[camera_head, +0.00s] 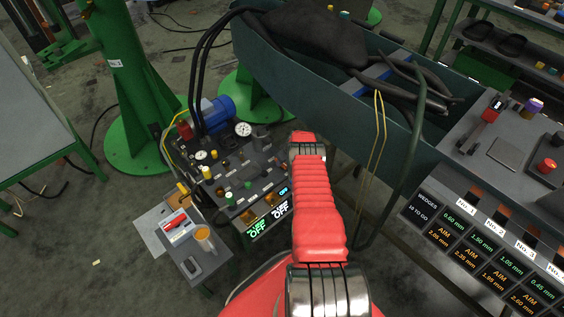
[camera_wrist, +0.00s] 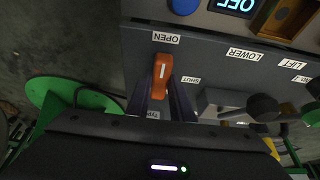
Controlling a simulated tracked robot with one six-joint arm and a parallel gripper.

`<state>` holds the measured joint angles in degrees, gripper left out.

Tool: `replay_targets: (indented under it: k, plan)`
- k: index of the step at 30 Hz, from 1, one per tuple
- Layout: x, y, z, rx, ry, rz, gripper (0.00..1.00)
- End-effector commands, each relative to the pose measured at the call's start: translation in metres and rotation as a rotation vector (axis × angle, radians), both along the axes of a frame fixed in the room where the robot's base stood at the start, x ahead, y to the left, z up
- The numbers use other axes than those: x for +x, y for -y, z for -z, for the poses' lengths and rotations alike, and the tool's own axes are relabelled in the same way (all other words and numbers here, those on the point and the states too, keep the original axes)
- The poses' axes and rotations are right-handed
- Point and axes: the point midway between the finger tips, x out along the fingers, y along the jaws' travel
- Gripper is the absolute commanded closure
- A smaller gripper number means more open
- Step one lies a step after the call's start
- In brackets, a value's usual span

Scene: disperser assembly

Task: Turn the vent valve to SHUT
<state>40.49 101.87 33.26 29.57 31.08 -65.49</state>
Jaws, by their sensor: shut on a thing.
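The vent valve's orange handle (camera_wrist: 161,77) stands on the grey panel in the wrist view. Its white line and upper end point up towards the OPEN label (camera_wrist: 166,38). The SHUT label (camera_wrist: 191,80) is to the right of the handle. My gripper (camera_wrist: 161,97) comes in from below, with its dark fingers on both sides of the handle's lower part, shut on it. In the head view my red arm reaches down over the right side of the control console (camera_head: 250,205). It hides the gripper and the handle there.
In the wrist view, LOWER (camera_wrist: 245,55) and LIFT labels and dark round knobs (camera_wrist: 262,107) are to the right. In the head view a green column (camera_head: 125,90) stands left of the console, a dark trough (camera_head: 330,105) behind, and a labelled bench (camera_head: 490,240) at right.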

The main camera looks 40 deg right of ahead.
Motion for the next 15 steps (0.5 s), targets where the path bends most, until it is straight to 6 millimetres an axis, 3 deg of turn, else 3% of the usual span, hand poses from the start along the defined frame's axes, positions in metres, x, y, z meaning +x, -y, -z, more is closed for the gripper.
replay_targets:
  k: [15]
  plan:
    - [0.0, -0.002, 0.0002, 0.001, -0.002, 0.157, 1.0]
